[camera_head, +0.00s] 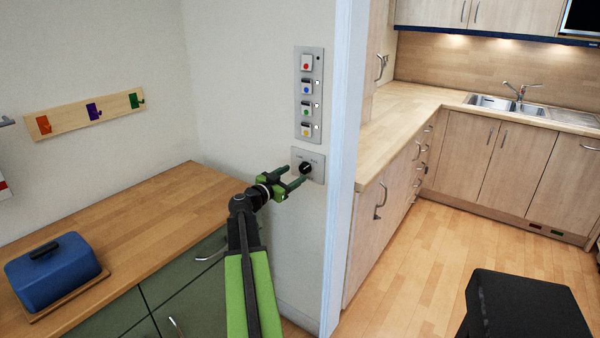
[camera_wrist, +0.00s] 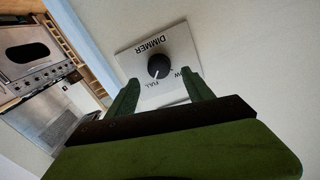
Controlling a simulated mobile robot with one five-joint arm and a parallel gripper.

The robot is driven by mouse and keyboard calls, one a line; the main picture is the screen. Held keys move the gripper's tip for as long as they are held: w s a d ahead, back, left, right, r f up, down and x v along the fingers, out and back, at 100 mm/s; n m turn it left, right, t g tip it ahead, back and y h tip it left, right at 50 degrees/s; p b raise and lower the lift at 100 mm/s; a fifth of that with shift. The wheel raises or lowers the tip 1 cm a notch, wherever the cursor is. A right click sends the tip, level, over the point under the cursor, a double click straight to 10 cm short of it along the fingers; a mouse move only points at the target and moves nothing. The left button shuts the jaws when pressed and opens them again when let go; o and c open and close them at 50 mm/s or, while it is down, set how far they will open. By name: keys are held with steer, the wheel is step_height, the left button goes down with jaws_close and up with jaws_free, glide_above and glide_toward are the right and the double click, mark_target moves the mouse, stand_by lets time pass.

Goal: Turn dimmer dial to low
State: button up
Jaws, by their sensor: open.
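The dimmer dial is a round black knob (camera_head: 305,167) on a light grey plate (camera_head: 317,173) on the wall by the white door frame. In the wrist view the knob (camera_wrist: 158,66) appears with the word DIMMER upside down above it. A white mark on the knob points toward the label FULL. The label LOW is partly hidden by the right finger. My gripper (camera_head: 291,177) is open in front of the plate. In the wrist view its green fingers (camera_wrist: 161,84) stand to either side, a little below the knob, with nothing between them. Contact with the plate cannot be told.
A panel of several coloured buttons (camera_head: 308,95) is right above the dimmer plate. The white door frame (camera_head: 345,150) is close on the right. A wooden worktop (camera_head: 140,225) with a blue butter dish (camera_head: 53,272) lies left. A black seat (camera_head: 525,305) stands on the floor at right.

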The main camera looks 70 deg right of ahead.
mark_target(303, 168)
steer(key=x, duration=0.4)
steer(key=shift+s+d, duration=0.1)
steer(key=shift+d, duration=0.3)
